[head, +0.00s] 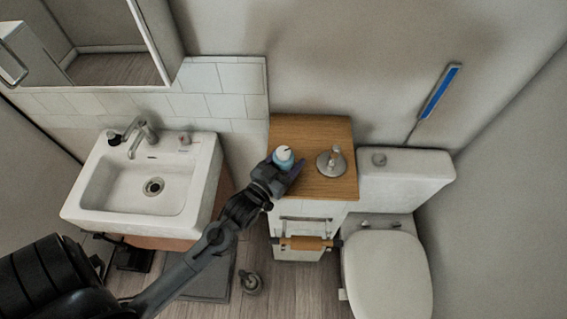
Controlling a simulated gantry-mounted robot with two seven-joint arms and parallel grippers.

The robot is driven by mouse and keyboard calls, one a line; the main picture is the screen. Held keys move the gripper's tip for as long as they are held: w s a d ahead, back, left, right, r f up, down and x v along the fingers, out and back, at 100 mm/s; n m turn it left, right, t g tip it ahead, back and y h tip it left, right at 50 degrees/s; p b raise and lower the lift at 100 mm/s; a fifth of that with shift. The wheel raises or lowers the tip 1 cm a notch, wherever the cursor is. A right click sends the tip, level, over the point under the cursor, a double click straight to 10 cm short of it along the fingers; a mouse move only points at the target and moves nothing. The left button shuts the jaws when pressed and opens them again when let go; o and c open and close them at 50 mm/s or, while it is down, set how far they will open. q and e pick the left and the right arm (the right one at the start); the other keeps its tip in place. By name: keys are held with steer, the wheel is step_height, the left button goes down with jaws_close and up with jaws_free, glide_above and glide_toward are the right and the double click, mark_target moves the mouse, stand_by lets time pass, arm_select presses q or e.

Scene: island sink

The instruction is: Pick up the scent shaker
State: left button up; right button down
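A small bottle with a white top and a light blue body (283,157), which looks like the scent shaker, stands near the left side of the wooden cabinet top (318,128). My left gripper (283,163) reaches in from the front left, with its fingers spread on either side of the bottle. The bottle's lower part is hidden by the gripper. The fingers look apart, and I cannot make out whether either touches the bottle. My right gripper is not in view.
A metal dispenser or holder with a round base (331,162) stands close to the right of the bottle. A white sink (95,196) is at the left, and a toilet (387,270) is at the right.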

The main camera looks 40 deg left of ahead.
arm_select(q)
steer(key=c, duration=0.6)
steer(key=shift+o, duration=0.2)
steer(key=shift+r, duration=0.1)
